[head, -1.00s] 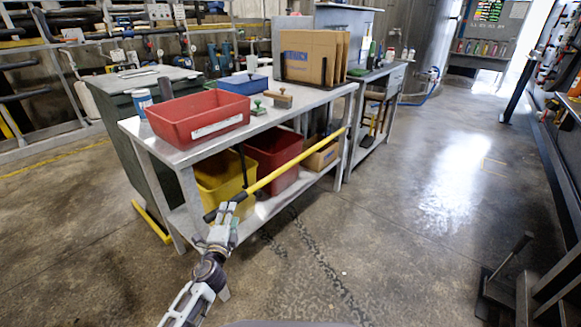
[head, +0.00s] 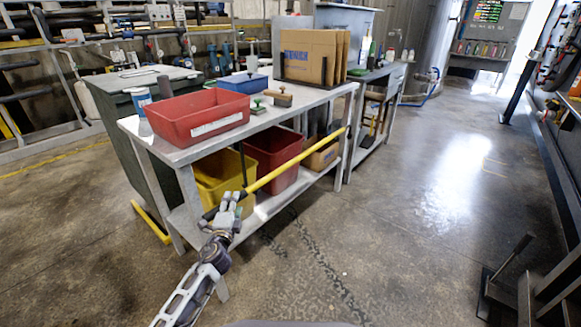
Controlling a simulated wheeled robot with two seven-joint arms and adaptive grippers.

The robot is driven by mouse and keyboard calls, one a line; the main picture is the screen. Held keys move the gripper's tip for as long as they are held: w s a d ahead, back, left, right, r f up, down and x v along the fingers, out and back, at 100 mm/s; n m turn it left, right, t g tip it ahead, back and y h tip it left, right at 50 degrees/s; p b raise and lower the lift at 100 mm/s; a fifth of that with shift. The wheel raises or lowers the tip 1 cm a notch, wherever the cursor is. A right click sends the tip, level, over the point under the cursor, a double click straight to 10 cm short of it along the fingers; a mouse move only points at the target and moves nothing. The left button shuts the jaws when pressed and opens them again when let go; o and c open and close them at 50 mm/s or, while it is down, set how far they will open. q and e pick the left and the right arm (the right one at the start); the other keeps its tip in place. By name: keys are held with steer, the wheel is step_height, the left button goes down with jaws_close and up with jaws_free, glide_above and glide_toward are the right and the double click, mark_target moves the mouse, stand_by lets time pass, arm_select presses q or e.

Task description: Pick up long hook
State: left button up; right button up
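The long hook (head: 295,162) is a yellow pole with a dark grip at its near left end and a dark tip at its far right end. It slants across the front of the metal workbench (head: 178,157). My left gripper (head: 231,198) is at the dark grip, with its fingers pointing up on either side of it. They partly hide the grip. I cannot tell whether the fingers are closed on it. My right gripper is not in view.
A red tray (head: 198,120) and a blue tray (head: 243,83) sit on the bench. Yellow (head: 217,178) and red (head: 274,155) bins stand on its lower shelf. The floor (head: 410,240) to the right is clear. A black lever (head: 511,257) stands at the lower right.

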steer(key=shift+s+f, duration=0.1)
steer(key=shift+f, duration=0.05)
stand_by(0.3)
arm_select(q)
steer(key=c, duration=1.1)
steer(key=shift+w+r, duration=0.1)
jaws_close()
steer(key=shift+r, duration=0.2)
steer(key=shift+r+p, duration=0.45)
steer(key=shift+p, duration=0.05)
step_height(320, 180, up, 7)
steer(key=p, duration=0.4)
steer(key=shift+r+p, duration=0.35)
steer(key=shift+r, duration=0.5)
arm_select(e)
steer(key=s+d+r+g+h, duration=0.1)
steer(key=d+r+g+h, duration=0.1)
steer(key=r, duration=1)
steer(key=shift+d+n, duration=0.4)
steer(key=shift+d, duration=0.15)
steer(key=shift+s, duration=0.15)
